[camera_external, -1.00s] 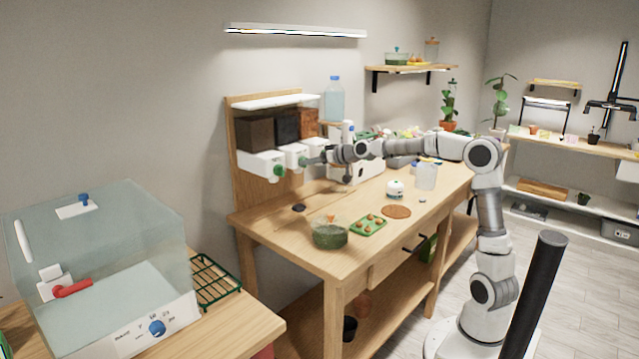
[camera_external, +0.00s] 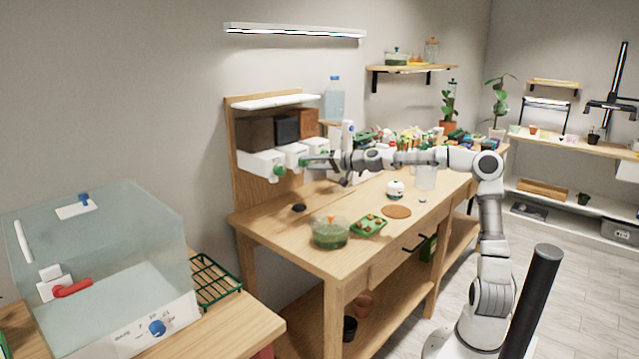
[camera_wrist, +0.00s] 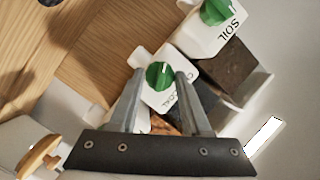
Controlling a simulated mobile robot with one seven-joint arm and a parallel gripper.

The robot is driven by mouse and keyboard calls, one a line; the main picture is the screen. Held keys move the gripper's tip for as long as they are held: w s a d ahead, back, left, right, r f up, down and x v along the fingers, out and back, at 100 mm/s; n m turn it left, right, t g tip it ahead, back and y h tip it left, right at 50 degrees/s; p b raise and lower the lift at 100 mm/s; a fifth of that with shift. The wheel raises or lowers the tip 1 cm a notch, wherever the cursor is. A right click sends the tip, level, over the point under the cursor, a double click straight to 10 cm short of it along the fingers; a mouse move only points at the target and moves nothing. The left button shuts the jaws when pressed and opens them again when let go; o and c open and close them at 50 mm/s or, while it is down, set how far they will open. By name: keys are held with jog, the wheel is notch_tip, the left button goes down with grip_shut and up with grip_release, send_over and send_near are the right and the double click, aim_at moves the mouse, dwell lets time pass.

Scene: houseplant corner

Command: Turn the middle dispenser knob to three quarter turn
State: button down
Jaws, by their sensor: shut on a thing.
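The row of white dispensers stands at the back left of the bench. The middle dispenser (camera_external: 294,150) carries a green knob (camera_wrist: 159,76) on its white face, with lettering partly hidden that ends like "charcoal". A light pointer line shows on the knob. My gripper (camera_wrist: 161,74) has one finger on each side of this knob and is shut on it. In the external view my gripper (camera_external: 317,161) reaches the middle dispenser from the right and covers its knob. The soil dispenser's green knob (camera_wrist: 215,12) is clear of my fingers. The third dispenser is mostly hidden behind my gripper.
Below the dispensers, a dark small thing (camera_external: 299,208), a green bowl (camera_external: 330,235) and a green tray (camera_external: 369,225) sit on the wooden bench (camera_external: 285,232). A white round container (camera_external: 395,188) stands under my arm. The bench front is partly free.

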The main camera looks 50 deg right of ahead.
jog(key=shift+a+f+m+t+y, duration=0.1)
jog(key=shift+m+t+y, duration=0.5)
jog(key=shift+m, duration=1.3)
jog(key=shift+c, duration=1.8)
grip_release()
jog(key=p+v, duration=0.4)
jog(key=v, duration=1.3)
jog(key=shift+s, duration=0.2)
jog(key=shift+f, duration=0.15)
